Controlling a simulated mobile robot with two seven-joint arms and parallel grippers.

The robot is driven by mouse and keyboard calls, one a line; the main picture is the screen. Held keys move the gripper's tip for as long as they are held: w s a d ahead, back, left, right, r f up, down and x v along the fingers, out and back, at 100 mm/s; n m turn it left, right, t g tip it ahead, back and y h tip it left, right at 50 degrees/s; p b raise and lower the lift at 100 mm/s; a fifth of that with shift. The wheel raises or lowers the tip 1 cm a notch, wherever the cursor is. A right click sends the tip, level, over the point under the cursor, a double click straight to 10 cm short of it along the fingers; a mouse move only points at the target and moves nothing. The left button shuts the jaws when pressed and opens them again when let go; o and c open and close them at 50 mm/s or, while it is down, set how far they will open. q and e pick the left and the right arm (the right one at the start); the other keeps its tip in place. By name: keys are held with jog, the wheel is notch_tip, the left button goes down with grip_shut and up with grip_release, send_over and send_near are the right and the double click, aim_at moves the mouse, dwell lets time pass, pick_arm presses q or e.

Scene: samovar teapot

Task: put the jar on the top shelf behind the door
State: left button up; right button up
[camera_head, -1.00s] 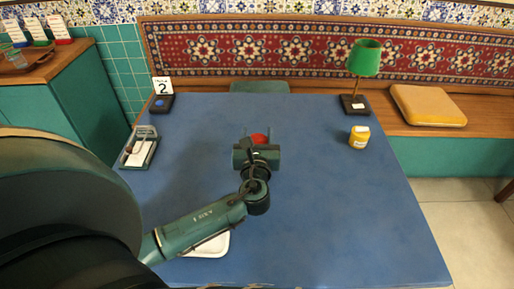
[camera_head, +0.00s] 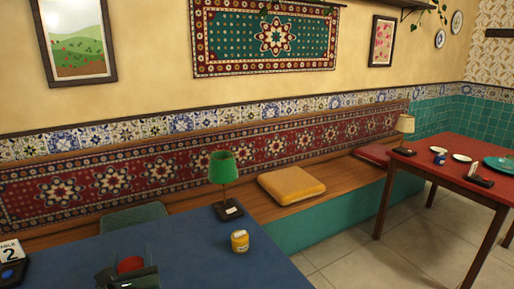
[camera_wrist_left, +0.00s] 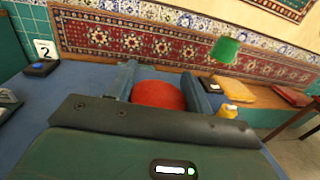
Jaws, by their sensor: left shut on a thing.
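My left gripper (camera_head: 131,264) shows at the bottom of the head view, above the blue table. It is shut on a round red thing (camera_wrist_left: 158,95), which sits between the two fingers in the left wrist view. Only its red top shows, so I cannot tell whether it is the jar's lid; the rest is hidden by the gripper. A small yellow jar (camera_head: 240,241) with a pale lid stands upright on the table, right of the gripper and apart from it. My right gripper is out of view. No door shows.
The blue table (camera_head: 200,262) holds a green lamp (camera_head: 223,168) and a number 2 sign (camera_head: 10,251). A bench with a yellow cushion (camera_head: 291,185) runs along the wall. A red table (camera_head: 455,160) with dishes stands right; open floor (camera_head: 345,255) lies between. A wall shelf (camera_head: 408,4) shows at top.

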pick_arm(q)
jog(key=s+d+r+m+t+h+p, duration=0.1)
jog(key=s+d+r+m+h+p, duration=0.1)
jog(key=s+d+h, duration=0.5)
jog(key=s+d+m+p, duration=0.1)
jog(key=s+d+m, duration=0.1)
jog(key=shift+s+m+t+h, duration=0.3)
jog(key=shift+m, duration=0.1)
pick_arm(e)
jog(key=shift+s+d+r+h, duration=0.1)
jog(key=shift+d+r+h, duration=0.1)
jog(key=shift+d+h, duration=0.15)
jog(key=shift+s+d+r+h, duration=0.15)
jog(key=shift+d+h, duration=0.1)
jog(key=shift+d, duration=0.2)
pick_arm(q)
jog(key=shift+r, duration=0.15)
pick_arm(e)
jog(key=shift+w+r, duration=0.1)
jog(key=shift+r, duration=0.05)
